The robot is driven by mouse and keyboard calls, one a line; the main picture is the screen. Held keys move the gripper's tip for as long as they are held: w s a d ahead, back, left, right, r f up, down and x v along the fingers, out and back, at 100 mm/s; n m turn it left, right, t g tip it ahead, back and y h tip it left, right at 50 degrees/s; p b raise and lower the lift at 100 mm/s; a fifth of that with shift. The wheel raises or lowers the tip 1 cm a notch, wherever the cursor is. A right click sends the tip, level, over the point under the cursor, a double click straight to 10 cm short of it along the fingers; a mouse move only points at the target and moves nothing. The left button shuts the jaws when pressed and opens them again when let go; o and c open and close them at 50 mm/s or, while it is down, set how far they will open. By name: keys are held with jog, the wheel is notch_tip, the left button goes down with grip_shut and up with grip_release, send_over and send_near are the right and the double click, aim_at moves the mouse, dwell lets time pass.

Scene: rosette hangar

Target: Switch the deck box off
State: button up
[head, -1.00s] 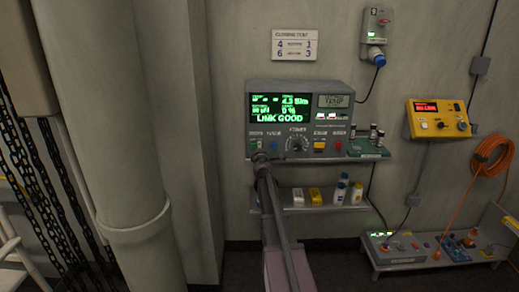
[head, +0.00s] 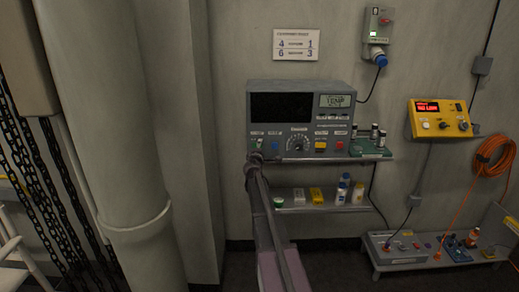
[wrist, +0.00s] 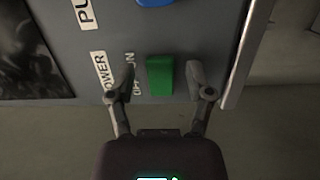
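The deck box (head: 360,118) is a grey instrument on the upper wall shelf. Its large left screen (head: 281,107) is dark, while a small display (head: 337,100) at its right still shows text. My gripper (wrist: 152,85) is open, with one finger on each side of the switch. I cannot tell whether either finger touches it. In the head view, my gripper (head: 254,163) is at the lower left corner of the box front.
A yellow box (head: 437,119) with a lit red display hangs at the right. A green rack with vials (head: 370,146) stands beside the deck box. Bottles and small boxes sit on the lower shelf (head: 320,208). An orange cable coil (head: 493,157) hangs right. A thick column (head: 110,130) stands left.

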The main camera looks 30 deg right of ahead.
jog(key=shift+s+a, duration=0.15)
jog(key=v, duration=1.1)
jog(key=shift+s+a, duration=0.2)
jog(key=shift+s, duration=0.1)
dwell(0.6)
jog(key=s+a+f+m+g+y+p, duration=0.2)
jog(key=s+a+m+g+y+p, duration=0.1)
jog(key=s+a, duration=0.5)
jog(key=s+a+f+m+g+y+p, duration=0.3)
jog(key=s+a, duration=0.5)
jog(key=a, duration=0.7)
jog(key=s+a+f+m+g+y+p, duration=0.3)
jog(key=s+a+g+y+p, duration=0.1)
jog(key=s+a+g, duration=0.3)
jog(key=s+a+y, duration=0.1)
jog(key=s+a, duration=0.1)
jog(key=a, duration=0.2)
jog(key=shift+a+m+g+y+p, duration=0.3)
jog(key=shift+m+y, duration=0.1)
